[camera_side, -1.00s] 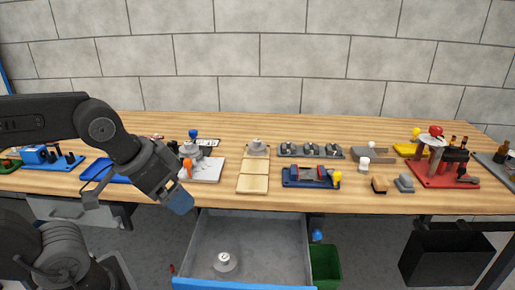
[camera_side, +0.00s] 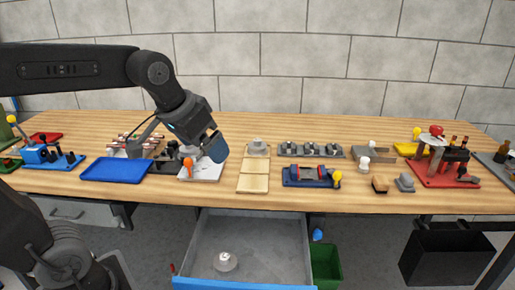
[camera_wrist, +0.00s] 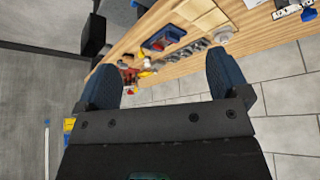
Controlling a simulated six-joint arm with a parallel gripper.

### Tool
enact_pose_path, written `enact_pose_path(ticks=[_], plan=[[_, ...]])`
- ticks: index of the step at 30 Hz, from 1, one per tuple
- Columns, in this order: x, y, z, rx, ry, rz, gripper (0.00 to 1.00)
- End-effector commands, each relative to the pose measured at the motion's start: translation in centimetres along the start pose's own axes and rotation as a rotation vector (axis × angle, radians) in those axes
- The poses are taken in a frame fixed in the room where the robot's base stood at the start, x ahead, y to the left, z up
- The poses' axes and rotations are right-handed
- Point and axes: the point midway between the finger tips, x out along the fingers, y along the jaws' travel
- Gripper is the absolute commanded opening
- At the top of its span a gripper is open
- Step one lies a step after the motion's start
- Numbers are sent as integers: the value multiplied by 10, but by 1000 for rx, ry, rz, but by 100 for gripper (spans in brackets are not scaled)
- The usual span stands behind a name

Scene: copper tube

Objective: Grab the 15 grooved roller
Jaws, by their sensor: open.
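A grey round roller-like part with a knob on top (camera_side: 257,146) sits on the rear pad of a light wooden tray (camera_side: 253,185). A similar pale grey part (camera_side: 225,261) stands in the open drawer (camera_side: 268,238) below the table edge. I cannot read a number 15 or see grooves on either. My gripper (camera_side: 217,148) is above the table, left of the wooden tray and over a white plate (camera_side: 209,173). In the wrist view my gripper (camera_wrist: 163,76) has its two blue fingers apart, with nothing between them.
A blue fixture (camera_side: 311,177), a row of grey fixtures (camera_side: 310,151) and a red stand (camera_side: 443,174) are to the right. A blue tray (camera_side: 115,170) lies to the left. A green bin (camera_side: 326,267) stands beside the drawer.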

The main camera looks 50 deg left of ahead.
Motion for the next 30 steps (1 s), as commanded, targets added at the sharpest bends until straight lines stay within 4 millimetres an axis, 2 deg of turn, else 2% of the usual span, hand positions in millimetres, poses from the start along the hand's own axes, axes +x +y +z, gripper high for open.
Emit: enact_pose_path(ticks=[1, 6, 11, 15, 19, 24, 27, 30], plan=[[6, -7, -26, -25, -11, -13, 94], [31, -32, -102, -99, -27, -48, 94], [70, -64, -162, -170, -43, -81, 94], [113, -99, -205, -233, -54, -110, 94], [159, -134, -234, -288, -65, -136, 94], [210, -174, -251, -348, -75, -163, 94], [228, -188, -255, -368, -77, -172, 94], [238, -195, -256, -380, -78, -177, 94]])
